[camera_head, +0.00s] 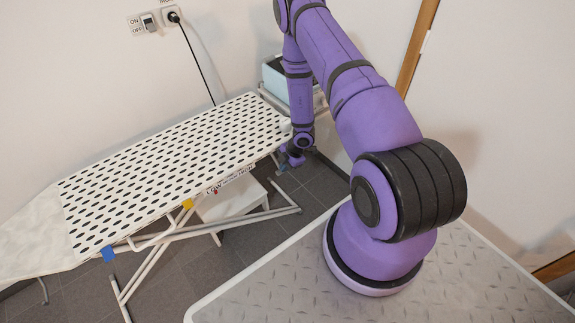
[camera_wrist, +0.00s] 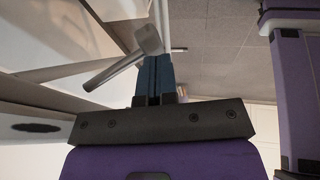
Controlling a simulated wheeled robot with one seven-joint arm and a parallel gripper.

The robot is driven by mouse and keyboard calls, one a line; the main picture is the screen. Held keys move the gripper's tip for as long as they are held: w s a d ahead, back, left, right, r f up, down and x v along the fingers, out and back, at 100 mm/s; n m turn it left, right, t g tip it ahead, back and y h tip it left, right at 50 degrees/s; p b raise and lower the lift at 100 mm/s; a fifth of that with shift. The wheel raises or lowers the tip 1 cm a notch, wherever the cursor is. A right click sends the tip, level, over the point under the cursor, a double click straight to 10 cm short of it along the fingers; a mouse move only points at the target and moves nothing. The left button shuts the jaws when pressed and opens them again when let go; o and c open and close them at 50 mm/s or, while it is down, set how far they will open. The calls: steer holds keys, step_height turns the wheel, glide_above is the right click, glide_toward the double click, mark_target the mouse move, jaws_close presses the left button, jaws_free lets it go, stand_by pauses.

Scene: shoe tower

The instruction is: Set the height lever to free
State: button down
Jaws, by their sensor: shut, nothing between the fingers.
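The ironing board (camera_head: 170,165) has a white cover with black spots. A label strip (camera_head: 232,181) under its near edge carries the words LOW and HIGH and a small red mark. My gripper (camera_head: 287,163) is below the board's right end in the head view. In the wrist view its blue fingers (camera_wrist: 153,62) are shut, with nothing seen between them. A grey bar with a block-like end (camera_wrist: 122,62), which looks like the height lever, lies right at the fingertips. I cannot tell whether they touch. The lever's setting cannot be read.
White crossed legs (camera_head: 215,228) stand under the board, with a white shelf (camera_head: 230,200) between them. A blue clip (camera_head: 108,254) and a yellow clip (camera_head: 187,204) are on the near edge. A pale blue-topped object (camera_head: 275,75) stands behind my arm. A wall switch (camera_head: 149,22) and plugged cord are above.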

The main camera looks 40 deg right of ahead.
steer(key=shift+f, duration=0.15)
steer(key=shift+w+f, duration=0.2)
steer(key=shift+f, duration=0.35)
steer(key=shift+w+f, duration=0.15)
steer(key=shift+f, duration=0.35)
steer(key=shift+r, duration=0.15)
